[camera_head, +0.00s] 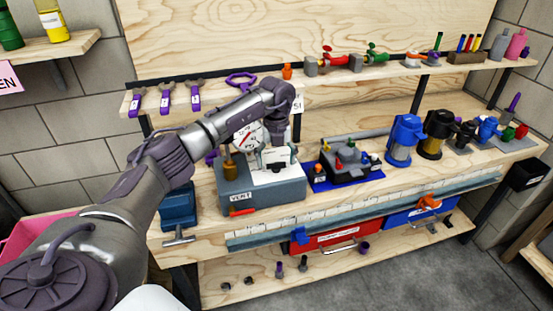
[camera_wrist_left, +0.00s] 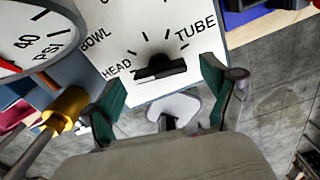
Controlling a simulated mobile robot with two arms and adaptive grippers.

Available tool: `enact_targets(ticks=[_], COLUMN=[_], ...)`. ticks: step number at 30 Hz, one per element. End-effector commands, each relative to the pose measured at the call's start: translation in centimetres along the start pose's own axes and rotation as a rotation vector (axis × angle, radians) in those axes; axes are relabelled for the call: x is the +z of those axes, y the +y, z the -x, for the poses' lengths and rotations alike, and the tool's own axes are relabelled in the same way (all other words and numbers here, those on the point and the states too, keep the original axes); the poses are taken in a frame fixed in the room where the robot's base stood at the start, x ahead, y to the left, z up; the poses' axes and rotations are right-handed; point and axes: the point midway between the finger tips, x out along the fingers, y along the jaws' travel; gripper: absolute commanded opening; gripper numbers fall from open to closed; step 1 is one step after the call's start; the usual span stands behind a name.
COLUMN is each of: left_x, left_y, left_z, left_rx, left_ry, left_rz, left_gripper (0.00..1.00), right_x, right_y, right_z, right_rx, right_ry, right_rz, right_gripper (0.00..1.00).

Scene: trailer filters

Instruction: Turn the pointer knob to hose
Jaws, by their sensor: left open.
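The black pointer knob (camera_wrist_left: 160,68) sits on a white dial plate (camera_wrist_left: 125,50) in the left wrist view. Its bar lies nearly level across the picture; I cannot tell which end points. BOWL and HEAD show on the left of the dial and TUBE on the right; no HOSE label is readable. My left gripper (camera_wrist_left: 162,78) is open, its green-padded fingers on either side of the knob; contact cannot be told. My right gripper is not in view.
A round pressure gauge (camera_head: 249,137) and a brass fitting (camera_wrist_left: 66,104) stand close left of the dial. A blue tray (camera_head: 320,184) with a grey fixture is to the right. A shelf with purple-handled tools (camera_head: 165,98) runs behind.

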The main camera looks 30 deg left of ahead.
Motion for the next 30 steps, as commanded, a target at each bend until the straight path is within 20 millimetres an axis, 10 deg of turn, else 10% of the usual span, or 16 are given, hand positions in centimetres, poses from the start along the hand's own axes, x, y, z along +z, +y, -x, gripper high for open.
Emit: enact_targets(ticks=[10, 21, 30], left_x=[0.00, 0.00, 0.04], left_y=[0.00, 0.01, 0.03], left_z=[-0.59, -0.55, -0.52], left_rx=[-0.001, -0.001, 0.000], left_ry=[0.000, 0.000, -0.001], left_rz=[0.000, 0.000, -0.039], left_gripper=[0.85, 0.25, 0.25], right_x=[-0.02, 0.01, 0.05], right_y=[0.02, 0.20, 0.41], right_z=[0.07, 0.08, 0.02], right_rx=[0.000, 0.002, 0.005], right_ry=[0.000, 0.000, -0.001], right_rz=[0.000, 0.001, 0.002], right_gripper=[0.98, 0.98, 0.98])
